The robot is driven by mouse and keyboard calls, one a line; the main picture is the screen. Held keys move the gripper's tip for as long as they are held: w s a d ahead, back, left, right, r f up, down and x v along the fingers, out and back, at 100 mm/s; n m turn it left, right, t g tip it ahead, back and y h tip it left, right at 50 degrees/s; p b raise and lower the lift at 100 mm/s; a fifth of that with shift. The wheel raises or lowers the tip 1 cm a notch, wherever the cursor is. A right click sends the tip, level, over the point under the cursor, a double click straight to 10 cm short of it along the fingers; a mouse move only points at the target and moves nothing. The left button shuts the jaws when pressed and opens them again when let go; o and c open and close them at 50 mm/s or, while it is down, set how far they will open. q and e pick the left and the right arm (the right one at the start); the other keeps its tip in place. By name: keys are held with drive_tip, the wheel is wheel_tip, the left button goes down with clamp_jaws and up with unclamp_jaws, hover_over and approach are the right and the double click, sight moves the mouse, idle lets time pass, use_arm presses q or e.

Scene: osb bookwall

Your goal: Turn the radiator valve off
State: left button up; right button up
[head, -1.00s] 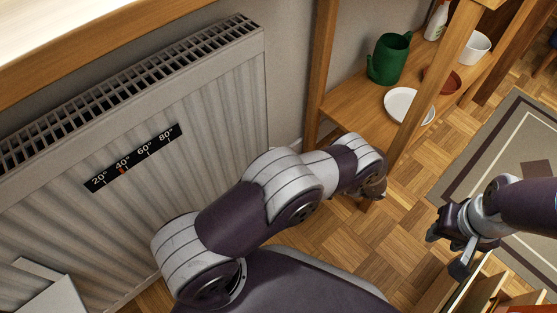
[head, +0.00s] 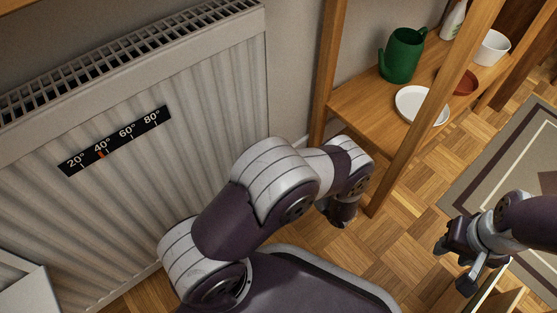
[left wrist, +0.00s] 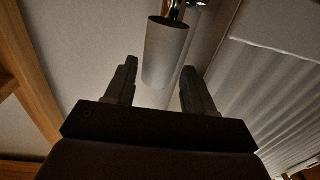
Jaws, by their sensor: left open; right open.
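The white radiator (head: 190,110) stands along the wall at left in the head view, with a black temperature strip (head: 115,140) on it. It also shows ribbed at the right of the left wrist view (left wrist: 285,95). A pale cylindrical valve knob (left wrist: 167,52) on a shiny metal fitting (left wrist: 174,9) shows there. My left gripper (left wrist: 159,70) is open, its two fingers pointing towards the knob, one on either side in the picture; no contact is visible. In the head view my left arm hides the valve. My right gripper (head: 454,264) is open and empty at the right.
A wooden shelf (head: 360,105) beyond my left gripper holds a green watering can (head: 402,56), a white plate (head: 420,104), a reddish-brown dish (head: 464,84) and a white pot (head: 491,47). Its post stands close to my left arm. Parquet floor and a rug (head: 515,160) lie to the right.

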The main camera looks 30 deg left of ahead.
use_arm(q)
drive_tip(key=shift+b+x, duration=0.3)
drive_tip(key=shift+x, duration=0.9)
drive_tip(key=c, duration=0.8)
drive_tip(key=shift+g, duration=0.4)
drive_tip(key=n+g, duration=0.1)
drive_tip(key=n+g+b, duration=0.1)
drive_tip(key=g, duration=0.1)
drive_tip(key=n+g+y+b, duration=0.1)
drive_tip(key=g, duration=0.1)
drive_tip(key=shift+w+f+n, duration=0.15)
drive_tip(key=shift+w+n, duration=0.1)
drive_tip(key=shift+n, duration=0.05)
drive_tip(key=shift+w+n+g+b, duration=0.15)
drive_tip(key=shift+n+g+b, duration=0.8)
drive_tip(key=shift+g, duration=0.75)
drive_tip(key=shift+n, duration=0.25)
